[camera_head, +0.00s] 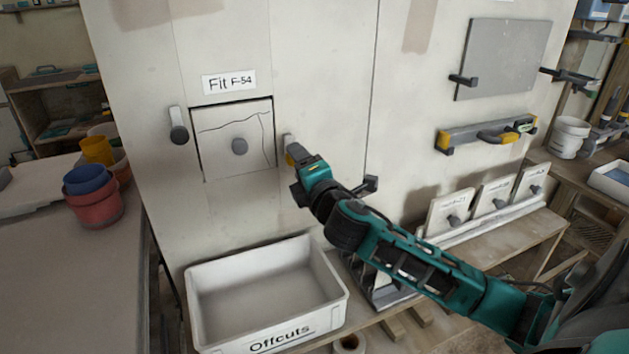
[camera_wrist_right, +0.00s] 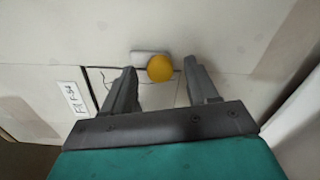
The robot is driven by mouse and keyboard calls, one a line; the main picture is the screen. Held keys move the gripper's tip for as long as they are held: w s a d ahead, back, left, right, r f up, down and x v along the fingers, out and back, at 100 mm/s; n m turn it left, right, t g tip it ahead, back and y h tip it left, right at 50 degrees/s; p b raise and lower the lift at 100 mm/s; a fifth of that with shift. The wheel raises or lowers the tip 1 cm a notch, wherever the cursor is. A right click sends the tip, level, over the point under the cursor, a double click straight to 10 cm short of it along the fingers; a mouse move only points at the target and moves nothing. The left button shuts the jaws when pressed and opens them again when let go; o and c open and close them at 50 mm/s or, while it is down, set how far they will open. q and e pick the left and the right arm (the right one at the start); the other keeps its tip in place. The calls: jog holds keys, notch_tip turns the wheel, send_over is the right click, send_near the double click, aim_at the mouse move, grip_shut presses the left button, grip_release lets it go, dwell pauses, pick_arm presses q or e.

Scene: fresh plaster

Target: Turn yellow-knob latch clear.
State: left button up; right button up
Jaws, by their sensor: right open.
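The yellow-knob latch (camera_head: 287,141) is on the pale wall just right of a square cracked panel (camera_head: 215,127). Its bar runs upright along the panel's edge, with the knob at the lower end. The yellow knob (camera_wrist_right: 160,68) shows plainly in the right wrist view, partly hidden by my gripper in the head view. My right gripper (camera_head: 294,164) is open, its two fingers on either side of the knob; I cannot tell whether they touch it. A dark-knob latch (camera_head: 178,128) stands upright left of the panel. My left gripper is not in view.
A white Offcuts bin (camera_head: 198,311) stands below the panel. A "Fit F-54" label (camera_head: 228,82) is above the panel. A level (camera_head: 480,134) and a grey board (camera_head: 503,58) hang on the right wall. Stacked tubs (camera_head: 94,205) stand at left.

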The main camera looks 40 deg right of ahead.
jog(key=v, duration=1.2)
jog(key=s+a+f+m+g, duration=0.2)
jog(key=s+f+m+g, duration=0.6)
jog(key=f+m, duration=0.45)
jog(key=s+a+f+m+g+y, duration=0.45)
jog(key=s+a+f+g, duration=0.2)
jog(key=s+a, duration=0.4)
jog(key=w+a+f+n+t+y+p, duration=0.1)
jog(key=w+f+t+y+p, duration=0.1)
jog(key=w+f+t, duration=0.5)
jog(key=shift+a+f+t, duration=0.2)
jog(key=shift+a+t, duration=0.15)
jog(key=shift+t, duration=0.1)
